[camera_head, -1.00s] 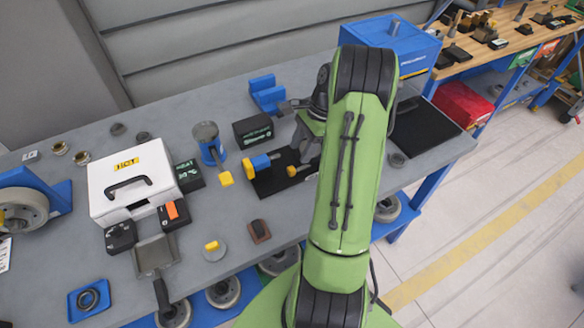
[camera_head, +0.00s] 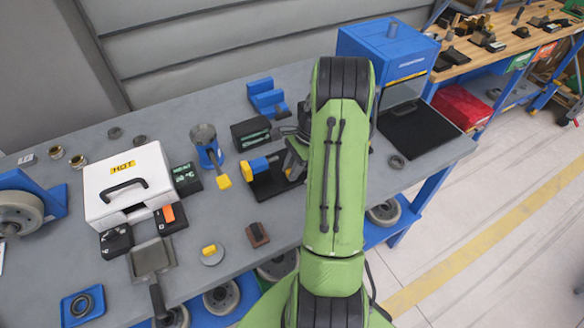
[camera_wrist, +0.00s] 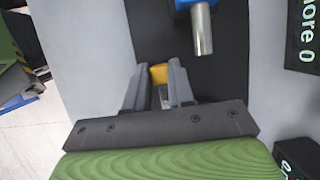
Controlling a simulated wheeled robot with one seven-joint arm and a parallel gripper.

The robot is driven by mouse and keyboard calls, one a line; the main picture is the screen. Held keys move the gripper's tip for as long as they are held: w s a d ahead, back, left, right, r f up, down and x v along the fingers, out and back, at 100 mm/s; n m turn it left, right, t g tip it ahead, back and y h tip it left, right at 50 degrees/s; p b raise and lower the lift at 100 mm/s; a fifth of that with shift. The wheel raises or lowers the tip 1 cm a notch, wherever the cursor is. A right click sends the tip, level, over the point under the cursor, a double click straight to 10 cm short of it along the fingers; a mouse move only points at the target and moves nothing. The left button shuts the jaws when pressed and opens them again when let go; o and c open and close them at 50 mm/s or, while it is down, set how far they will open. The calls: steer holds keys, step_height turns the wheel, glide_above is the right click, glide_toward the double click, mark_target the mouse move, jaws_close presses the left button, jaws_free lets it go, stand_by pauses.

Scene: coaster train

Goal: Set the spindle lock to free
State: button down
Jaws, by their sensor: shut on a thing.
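A black fixture base (camera_head: 272,187) stands on the bench, with a blue and yellow spindle unit (camera_head: 256,166) at its left end. In the wrist view the spindle's bare metal shaft (camera_wrist: 203,32) sticks out of a blue body over the black base. My gripper (camera_wrist: 160,76) is low over the base, its two fingers shut on a small yellow-topped knob (camera_wrist: 158,71). The knob seems to be the spindle lock; its lower part is mostly hidden between the fingers. In the head view my arm hides the knob and most of the gripper.
A dark box with a green label (camera_head: 251,133) and a blue block (camera_head: 267,96) stand behind the base.

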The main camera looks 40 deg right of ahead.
steer(key=shift+w+a+r+p, duration=0.1)
steer(key=shift+w+a+p, duration=0.1)
steer(key=shift+a, duration=0.4)
steer(key=shift+w+a+p, duration=0.15)
steer(key=shift+a+p, duration=0.05)
steer(key=shift+a, duration=0.35)
steer(key=c, duration=1)
jaws_free()
steer(key=shift+a, duration=0.1)
steer(key=shift+o, duration=0.2)
